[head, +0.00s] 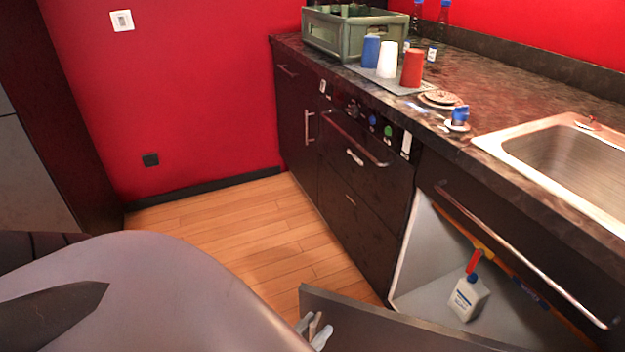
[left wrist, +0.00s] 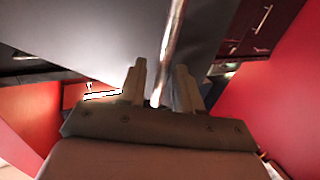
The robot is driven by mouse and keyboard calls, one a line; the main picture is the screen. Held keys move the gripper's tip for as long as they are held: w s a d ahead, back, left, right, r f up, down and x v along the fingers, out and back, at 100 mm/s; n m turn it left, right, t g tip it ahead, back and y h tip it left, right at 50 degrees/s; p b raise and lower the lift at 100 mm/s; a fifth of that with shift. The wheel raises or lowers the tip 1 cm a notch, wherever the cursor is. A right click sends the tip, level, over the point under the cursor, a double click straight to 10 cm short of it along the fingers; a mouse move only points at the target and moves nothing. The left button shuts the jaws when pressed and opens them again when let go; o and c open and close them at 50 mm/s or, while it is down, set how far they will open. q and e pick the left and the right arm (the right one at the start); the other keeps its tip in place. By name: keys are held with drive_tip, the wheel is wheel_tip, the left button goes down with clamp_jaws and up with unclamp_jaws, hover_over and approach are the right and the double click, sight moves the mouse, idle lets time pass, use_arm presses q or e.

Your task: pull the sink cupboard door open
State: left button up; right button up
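The sink cupboard door (head: 400,328) is dark and stands swung out from the counter, leaving the cupboard below the sink partly open. My left gripper (head: 316,330) is at the door's free edge, low in the head view. In the left wrist view the door's grey face (left wrist: 100,32) fills the upper middle, and its metal bar handle (left wrist: 169,48) runs down between the fingers of my left gripper (left wrist: 160,88). The fingers are apart, one on each side of the bar, with visible gaps. My right gripper is in neither view.
A horizontal bar handle (head: 520,255) crosses the panel under the sink (head: 580,165). Cups, a green crate (head: 345,35) and plates stand on the counter. The wooden floor (head: 250,225) left of the cabinets is clear.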

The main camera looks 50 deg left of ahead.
use_arm(q)
wheel_tip(320, 180, up, 8)
drive_tip(key=p, duration=0.7)
wheel_tip(320, 180, up, 10)
drive_tip(key=p, duration=0.6)
drive_tip(key=shift+p, duration=0.4)
drive_tip(key=shift+f, duration=0.15)
